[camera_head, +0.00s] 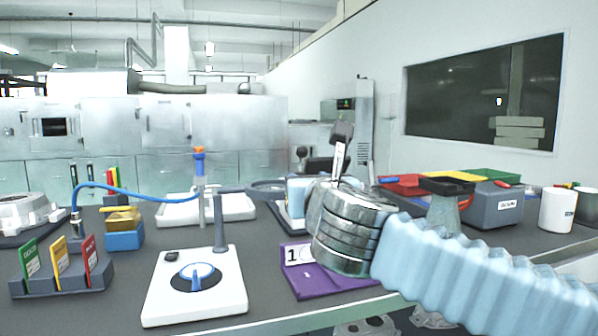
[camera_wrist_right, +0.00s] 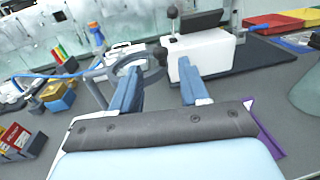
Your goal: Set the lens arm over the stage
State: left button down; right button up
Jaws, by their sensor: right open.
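The lens arm (camera_head: 239,190) reaches right from a grey post on the white base, ending in a dark ring lens (camera_head: 268,187). The ring lies off to the right of the stage (camera_head: 196,277), a black disc with a blue piece on the base. My left gripper is not in view.
A purple mat (camera_head: 318,277) marked with a number lies under my right wrist. A card rack (camera_head: 62,275) and a blue block (camera_head: 124,236) stand left. Grey bin (camera_head: 495,207) and mug (camera_head: 556,210) stand right.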

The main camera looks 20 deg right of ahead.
aim_at(300, 173)
jog(key=w, duration=0.5)
jog(key=w+p, duration=0.1)
jog(key=w, duration=0.2)
jog(key=shift+w+d, duration=0.25)
jog(key=shift+d, duration=0.15)
grip_shut()
